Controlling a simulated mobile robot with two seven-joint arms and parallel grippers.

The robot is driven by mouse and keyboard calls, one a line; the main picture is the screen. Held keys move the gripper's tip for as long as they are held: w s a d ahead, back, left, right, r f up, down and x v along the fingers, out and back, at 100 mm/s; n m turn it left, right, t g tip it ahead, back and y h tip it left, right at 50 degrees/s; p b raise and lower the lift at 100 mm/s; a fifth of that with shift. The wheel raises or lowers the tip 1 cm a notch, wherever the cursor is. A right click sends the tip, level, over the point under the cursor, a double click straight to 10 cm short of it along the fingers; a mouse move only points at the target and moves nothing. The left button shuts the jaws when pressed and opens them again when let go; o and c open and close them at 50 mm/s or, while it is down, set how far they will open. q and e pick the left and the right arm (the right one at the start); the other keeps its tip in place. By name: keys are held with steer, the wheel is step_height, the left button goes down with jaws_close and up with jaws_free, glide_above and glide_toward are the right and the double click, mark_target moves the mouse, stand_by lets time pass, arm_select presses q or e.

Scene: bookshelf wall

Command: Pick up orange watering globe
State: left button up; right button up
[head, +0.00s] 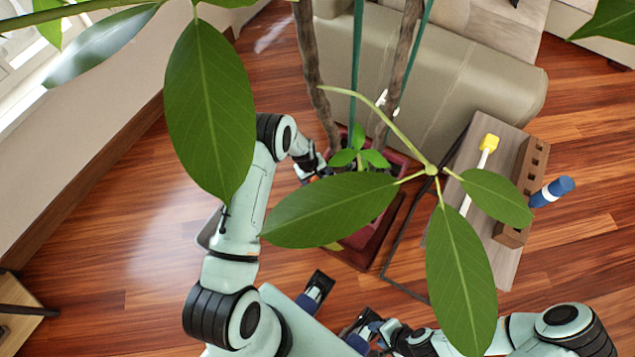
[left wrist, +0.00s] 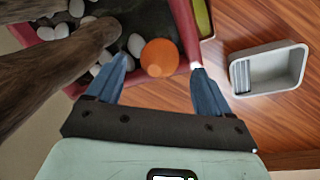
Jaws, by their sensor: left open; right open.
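The orange watering globe (left wrist: 160,57) shows in the left wrist view as a round orange ball at the inner edge of the dark red planter (left wrist: 188,30), over dark soil and pale stones. My left gripper (left wrist: 158,70) is open, with one blue finger on each side of the ball; I cannot tell whether they touch it. In the head view my left gripper (head: 312,166) is at the planter's left side, and leaves and trunks hide much of the planter (head: 372,243). My right gripper (head: 366,333) is open and low in the head view, away from the planter.
Thick plant trunks (head: 309,70) rise from the planter, and large leaves (head: 210,110) hang across the head view. A grey tray (left wrist: 294,80) lies on the wood floor.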

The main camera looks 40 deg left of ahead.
arm_select(q)
steer(key=shift+w+d+f, duration=0.1)
steer(key=shift+w+f, duration=0.05)
steer(key=shift+f, duration=0.55)
steer(key=shift+w+f, duration=0.1)
steer(key=shift+f, duration=0.6)
steer(key=c, duration=1.1)
